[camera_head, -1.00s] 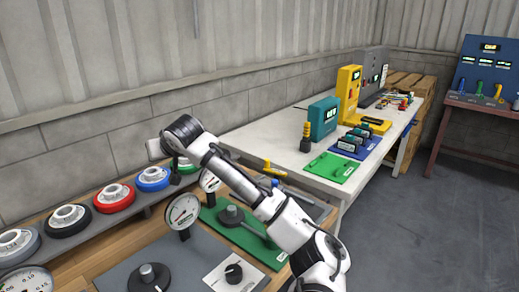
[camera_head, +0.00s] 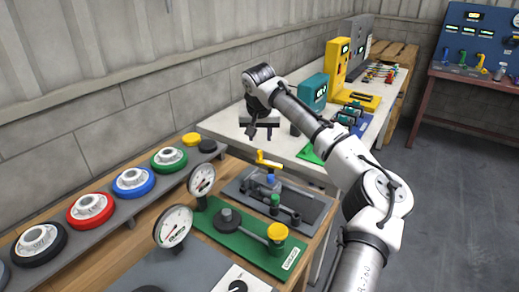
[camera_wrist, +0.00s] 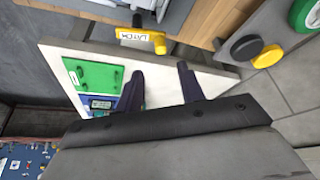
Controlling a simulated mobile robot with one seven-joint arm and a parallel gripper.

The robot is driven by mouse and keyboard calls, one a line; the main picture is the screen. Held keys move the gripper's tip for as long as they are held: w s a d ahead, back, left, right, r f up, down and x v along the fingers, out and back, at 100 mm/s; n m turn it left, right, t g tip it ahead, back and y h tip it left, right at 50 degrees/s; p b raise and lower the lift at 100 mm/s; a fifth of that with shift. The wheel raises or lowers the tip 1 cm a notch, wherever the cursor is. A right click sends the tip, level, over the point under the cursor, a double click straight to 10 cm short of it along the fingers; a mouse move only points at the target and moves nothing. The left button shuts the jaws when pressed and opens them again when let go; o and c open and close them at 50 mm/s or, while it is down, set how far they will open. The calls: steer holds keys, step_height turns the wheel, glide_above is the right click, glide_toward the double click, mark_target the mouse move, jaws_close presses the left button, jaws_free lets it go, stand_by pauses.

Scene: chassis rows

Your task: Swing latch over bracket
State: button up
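The latch (camera_head: 268,160) has a yellow handle and stands above a grey plate (camera_head: 310,205) on the wooden bench. Its label "LATCH" reads in the wrist view (camera_wrist: 138,38), where it lies beyond the fingertips, near the top. I cannot pick out the bracket surely among the small parts on the plate.
A green plate (camera_head: 240,246) with a black knob and yellow-topped arm lies nearer. Two dial gauges (camera_head: 173,226) stand beside it. Coloured wheels (camera_head: 133,181) line a shelf at left. The white table (camera_head: 225,121) behind holds a teal box (camera_head: 314,92) and yellow machine (camera_head: 338,65).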

mark_target(260, 151)
steer(key=p+x, duration=0.1)
steer(key=x, duration=0.8)
steer(key=shift+w+f+p, duration=0.2)
steer(key=shift+f+p, duration=0.15)
steer(key=shift+p, duration=0.05)
steer(key=shift+c, duration=0.3)
jaws_close()
